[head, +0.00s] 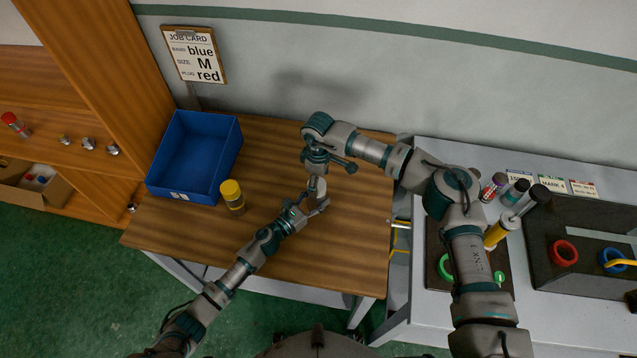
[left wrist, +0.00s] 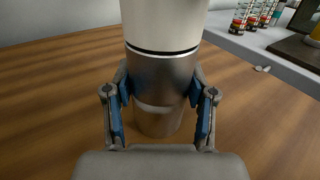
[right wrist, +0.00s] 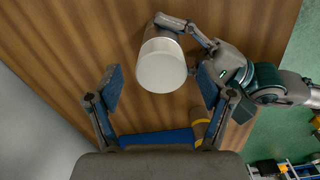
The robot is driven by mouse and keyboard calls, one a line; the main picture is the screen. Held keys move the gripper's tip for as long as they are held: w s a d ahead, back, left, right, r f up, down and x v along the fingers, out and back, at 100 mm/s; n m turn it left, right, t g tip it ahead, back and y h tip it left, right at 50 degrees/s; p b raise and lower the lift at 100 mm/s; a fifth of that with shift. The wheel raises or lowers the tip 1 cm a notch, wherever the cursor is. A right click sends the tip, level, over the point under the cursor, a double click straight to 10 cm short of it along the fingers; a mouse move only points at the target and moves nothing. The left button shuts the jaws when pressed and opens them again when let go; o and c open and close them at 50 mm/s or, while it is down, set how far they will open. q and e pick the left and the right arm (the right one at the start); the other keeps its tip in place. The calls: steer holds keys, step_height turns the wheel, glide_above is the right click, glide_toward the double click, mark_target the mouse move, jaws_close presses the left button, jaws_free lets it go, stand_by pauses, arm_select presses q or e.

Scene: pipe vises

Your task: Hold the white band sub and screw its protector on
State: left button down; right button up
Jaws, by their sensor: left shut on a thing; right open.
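A metal sub (left wrist: 160,75) stands upright between the fingers of my left gripper (left wrist: 160,92), which is shut on its body. A white cylindrical part (left wrist: 165,22) is on top of it, above a thin dark line; I cannot tell how tightly it sits. In the head view the sub (head: 320,186) is mostly hidden by both grippers. My right gripper (right wrist: 160,78) is open above it, pointing down. In the right wrist view the round white top (right wrist: 161,70) shows between and beyond its fingers, apparently untouched.
A blue bin (head: 195,155) stands at the table's left, with a yellow-topped cylinder (head: 232,196) beside it. A job card (head: 194,55) hangs on the wall. The right bench (head: 440,160) holds several bottles and a dark fixture (head: 590,235). The table's front right is clear.

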step_height(320, 180, up, 2)
steer(key=shift+r, duration=0.2)
steer(key=shift+c, duration=0.4)
